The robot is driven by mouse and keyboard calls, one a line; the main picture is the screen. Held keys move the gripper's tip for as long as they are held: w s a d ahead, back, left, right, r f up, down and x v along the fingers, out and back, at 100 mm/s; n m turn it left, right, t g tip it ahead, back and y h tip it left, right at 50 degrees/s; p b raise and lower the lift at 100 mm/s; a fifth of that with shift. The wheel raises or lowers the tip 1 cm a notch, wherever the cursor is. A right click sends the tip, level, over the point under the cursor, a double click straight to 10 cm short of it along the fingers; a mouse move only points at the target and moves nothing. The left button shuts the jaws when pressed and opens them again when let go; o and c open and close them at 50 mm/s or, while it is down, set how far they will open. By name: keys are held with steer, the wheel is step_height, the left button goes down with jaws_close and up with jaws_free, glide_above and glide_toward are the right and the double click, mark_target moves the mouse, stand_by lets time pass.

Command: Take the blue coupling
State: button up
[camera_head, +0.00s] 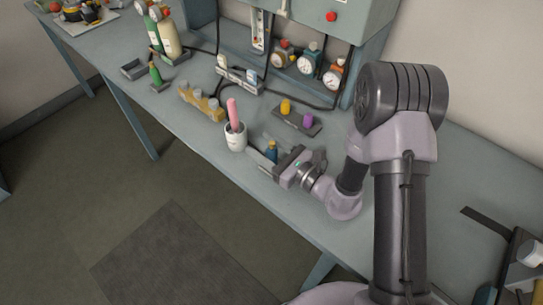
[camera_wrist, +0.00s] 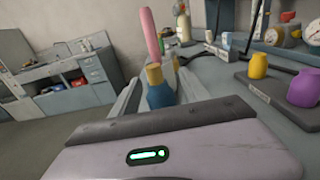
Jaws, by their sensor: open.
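The blue coupling (camera_head: 271,153) has a blue body and a brass-coloured top. It stands upright on the bench in front of my gripper (camera_head: 265,153). In the wrist view the blue coupling (camera_wrist: 159,93) shows between my two open fingers (camera_wrist: 157,95), near the middle of the gap. My gripper is low, level and empty. I cannot tell whether either finger touches the coupling. Its lower part is hidden by my gripper's body in the wrist view.
A white cup (camera_head: 236,141) with a pink rod (camera_head: 232,112) stands just beyond the blue coupling. A dark plate (camera_head: 296,124) holds a yellow coupling (camera_head: 285,106) and a purple one (camera_head: 308,119) to the right. A tan block (camera_head: 200,104) with several pieces sits farther left.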

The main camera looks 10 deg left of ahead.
steer(key=shift+w, duration=0.1)
jaws_close()
steer(key=shift+r, duration=0.15)
